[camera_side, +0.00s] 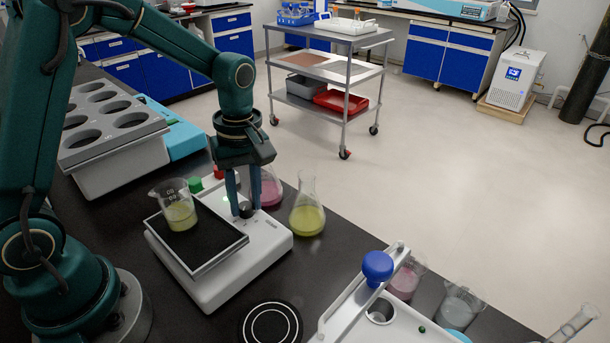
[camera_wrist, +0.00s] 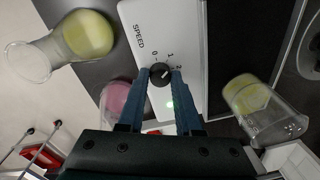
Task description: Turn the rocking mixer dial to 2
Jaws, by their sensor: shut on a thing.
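The white rocking mixer (camera_side: 262,243) stands on the black bench with a black platform. Its round black speed dial (camera_wrist: 160,75) is between my fingertips in the wrist view. Marks 0, 1 and 2 show around the dial beside the word SPEED. A short pale pointer line shows on the dial toward the side of 1 and 2; its exact setting is too small to tell. My gripper (camera_side: 244,211) points down from above and is shut on the dial, one blue finger (camera_wrist: 141,98) on each side. A green light (camera_wrist: 170,104) glows between the fingers.
A beaker of yellow liquid (camera_side: 180,213) sits on the mixer platform. A flask of yellow liquid (camera_side: 307,215) and a pink one (camera_side: 269,189) stand close behind the dial. A blue-knobbed device (camera_side: 378,268) is at front right. A grey block with wells (camera_side: 110,125) stands at left.

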